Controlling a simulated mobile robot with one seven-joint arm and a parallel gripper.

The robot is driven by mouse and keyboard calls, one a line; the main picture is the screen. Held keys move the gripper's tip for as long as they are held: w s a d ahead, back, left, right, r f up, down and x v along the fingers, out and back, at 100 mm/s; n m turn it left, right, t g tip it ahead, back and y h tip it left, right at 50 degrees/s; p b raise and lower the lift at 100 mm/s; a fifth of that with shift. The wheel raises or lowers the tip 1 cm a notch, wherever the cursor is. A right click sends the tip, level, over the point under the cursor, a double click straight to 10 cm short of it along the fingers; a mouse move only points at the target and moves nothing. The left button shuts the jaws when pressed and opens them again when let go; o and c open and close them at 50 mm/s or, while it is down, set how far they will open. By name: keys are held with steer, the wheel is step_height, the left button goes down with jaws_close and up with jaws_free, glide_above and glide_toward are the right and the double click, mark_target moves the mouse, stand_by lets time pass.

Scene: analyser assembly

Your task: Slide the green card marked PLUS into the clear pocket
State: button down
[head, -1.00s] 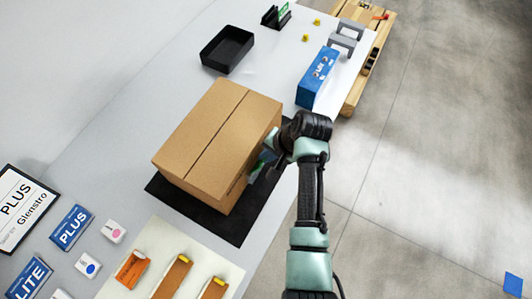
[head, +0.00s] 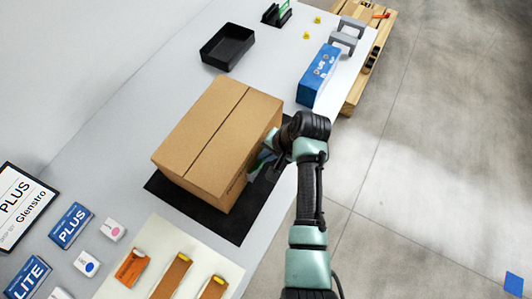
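My gripper (head: 264,161) is at the right side of the brown cardboard box (head: 215,135), low and close against that face. My wrist and forearm cover much of it, so its fingers cannot be made out clearly. A small green patch shows by the fingers; I cannot tell whether it is the PLUS card or whether it is held. The clear pocket cannot be made out; the box's right face is mostly turned away. Another green piece (head: 284,5) stands in a black holder (head: 275,15) at the far end of the table.
The box stands on a black mat (head: 190,207). Beyond it are a black tray (head: 228,46), a blue box (head: 319,75) and grey brackets (head: 347,34). Blue PLUS (head: 71,226) and LITE (head: 27,277) boxes lie at lower left. Open floor is at right.

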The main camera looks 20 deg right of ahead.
steer(key=shift+f, duration=0.2)
steer(key=c, duration=1)
jaws_free()
steer(key=shift+w+r, duration=0.1)
steer(key=shift+r, duration=0.15)
steer(key=shift+r+p, duration=0.45)
steer(key=shift+p, duration=0.25)
steer(key=shift+s+p+v, duration=0.15)
steer(key=shift+p+v, duration=1.3)
steer(key=shift+p, duration=0.1)
steer(key=shift+s+p+v, duration=0.1)
steer(key=shift+p+v, duration=1.4)
steer(key=shift+d+f, duration=0.1)
steer(key=shift+f, duration=0.1)
